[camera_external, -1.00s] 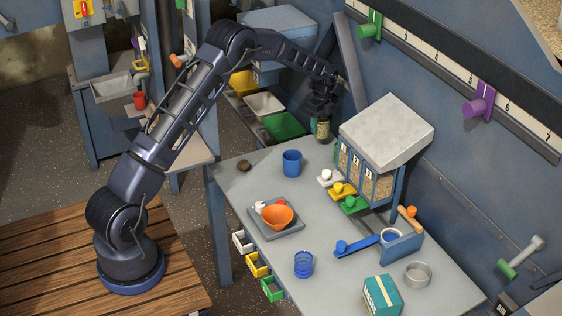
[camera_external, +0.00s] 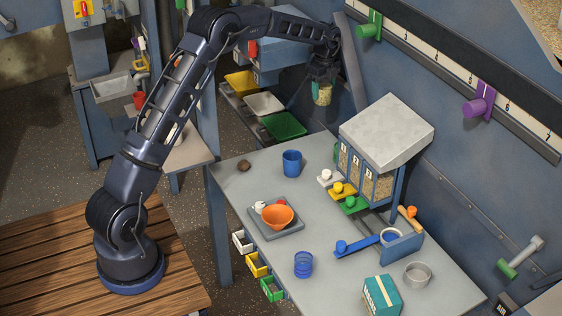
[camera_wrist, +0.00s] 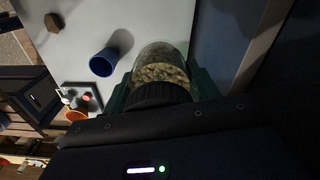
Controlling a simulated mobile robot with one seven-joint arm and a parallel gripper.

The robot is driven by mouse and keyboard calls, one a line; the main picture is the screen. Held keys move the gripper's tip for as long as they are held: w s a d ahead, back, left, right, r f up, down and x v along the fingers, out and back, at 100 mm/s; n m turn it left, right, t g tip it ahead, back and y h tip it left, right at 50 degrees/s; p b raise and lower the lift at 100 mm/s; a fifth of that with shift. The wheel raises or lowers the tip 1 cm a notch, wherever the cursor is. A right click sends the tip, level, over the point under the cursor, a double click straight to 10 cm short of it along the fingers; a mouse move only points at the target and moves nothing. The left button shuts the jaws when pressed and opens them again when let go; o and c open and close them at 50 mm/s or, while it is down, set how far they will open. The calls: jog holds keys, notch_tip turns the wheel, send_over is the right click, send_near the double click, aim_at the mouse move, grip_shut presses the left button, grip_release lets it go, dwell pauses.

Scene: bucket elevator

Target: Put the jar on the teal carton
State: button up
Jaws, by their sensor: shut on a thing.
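The jar (camera_external: 323,95) is clear with a dark lid and pale grainy contents. My gripper (camera_external: 322,82) is shut on it and holds it in the air above the far end of the table. In the wrist view the jar (camera_wrist: 160,72) sits between the green fingers, its lid toward the camera. The teal carton (camera_external: 381,296) with a pale band stands at the near end of the table, far from my gripper. The carton does not show in the wrist view.
A dispenser with a grey top (camera_external: 387,130) stands between jar and carton along the wall. A blue cup (camera_external: 292,163), a tray (camera_external: 290,231) with an orange bowl, a blue glass (camera_external: 303,265) and a metal ring (camera_external: 417,274) stand on the table.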

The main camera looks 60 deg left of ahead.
jog(key=s+d+r, duration=0.2)
jog(key=d+r, duration=0.7)
jog(key=d, duration=0.3)
jog(key=s+d+m, duration=0.1)
jog(key=d, duration=0.7)
jog(key=s+d+r+m, duration=0.1)
jog(key=d, duration=0.7)
jog(key=s+d+r+m, duration=0.1)
jog(key=d+m, duration=0.1)
jog(key=d, duration=0.6)
jog(key=shift+s+d, duration=0.2)
jog(key=shift+s, duration=0.2)
jog(key=s+d+f+m, duration=0.1)
jog(key=s+d+m, duration=0.1)
jog(key=d, duration=0.5)
jog(key=s+d+f+m, duration=0.1)
jog(key=s+d+m, duration=0.1)
jog(key=d, duration=0.5)
jog(key=m, duration=0.7)
send_over(391, 301)
notch_tip(391, 301, down, 20)
jog(key=shift+f, duration=0.1)
